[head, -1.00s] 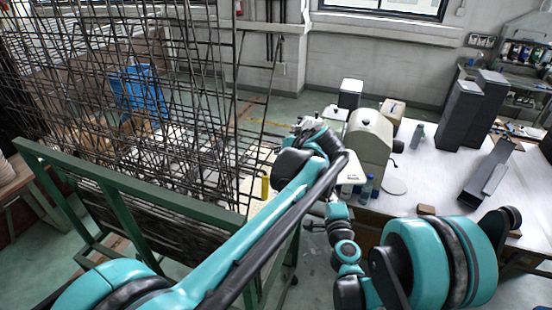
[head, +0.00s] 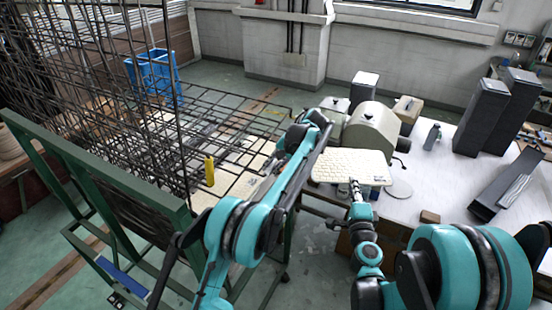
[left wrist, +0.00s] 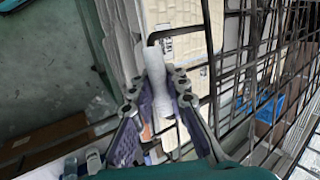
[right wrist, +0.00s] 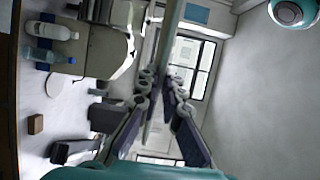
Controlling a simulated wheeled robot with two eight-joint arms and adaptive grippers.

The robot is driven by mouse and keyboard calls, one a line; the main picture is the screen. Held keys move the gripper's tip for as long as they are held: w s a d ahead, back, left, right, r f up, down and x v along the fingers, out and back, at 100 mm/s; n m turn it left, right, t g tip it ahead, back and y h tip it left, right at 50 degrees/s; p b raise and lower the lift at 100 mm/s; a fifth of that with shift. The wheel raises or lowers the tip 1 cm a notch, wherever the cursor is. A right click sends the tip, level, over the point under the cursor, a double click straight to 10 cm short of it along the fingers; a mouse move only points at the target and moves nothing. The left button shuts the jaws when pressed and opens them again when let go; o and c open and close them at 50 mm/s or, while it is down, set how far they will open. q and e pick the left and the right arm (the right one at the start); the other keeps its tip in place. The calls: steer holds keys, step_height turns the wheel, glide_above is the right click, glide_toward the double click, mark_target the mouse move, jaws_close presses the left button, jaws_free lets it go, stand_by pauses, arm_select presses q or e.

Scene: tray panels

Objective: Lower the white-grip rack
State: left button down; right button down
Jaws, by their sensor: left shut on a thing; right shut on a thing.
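The white-grip rack (head: 240,113) is a dark wire mesh panel, tilted down close to level and reaching out from the green frame (head: 110,175). My left gripper (head: 273,164) is at its near right edge. In the left wrist view the gripper (left wrist: 157,82) is shut on the white grip (left wrist: 155,62), with a dark bar bending beside it. My right gripper (head: 355,188) holds a cream keyboard-like panel (head: 350,164) by its near edge, above the floor and bench edge. In the right wrist view that panel (right wrist: 165,65) shows nearly edge-on between the fingers.
Several mesh racks (head: 90,80) stand upright at the left. A yellow grip-like cylinder (head: 209,171) is by the frame's right end. A white bench (head: 430,205) at the right carries a beige machine (head: 367,125), dark speakers (head: 483,115) and bottles. A blue crate (head: 152,72) stands behind.

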arm_select(q)
steer(key=shift+m+g+y, duration=0.3)
steer(key=shift+g+y, duration=0.1)
steer(key=shift+g, duration=0.2)
steer(key=f+b, duration=0.1)
steer(key=f, duration=0.3)
steer(key=shift+d+f, duration=0.2)
steer(key=shift+f, duration=0.1)
steer(key=c, duration=1.7)
jaws_free()
steer(key=shift+o, duration=1.2)
steer(key=shift+w+d, duration=0.1)
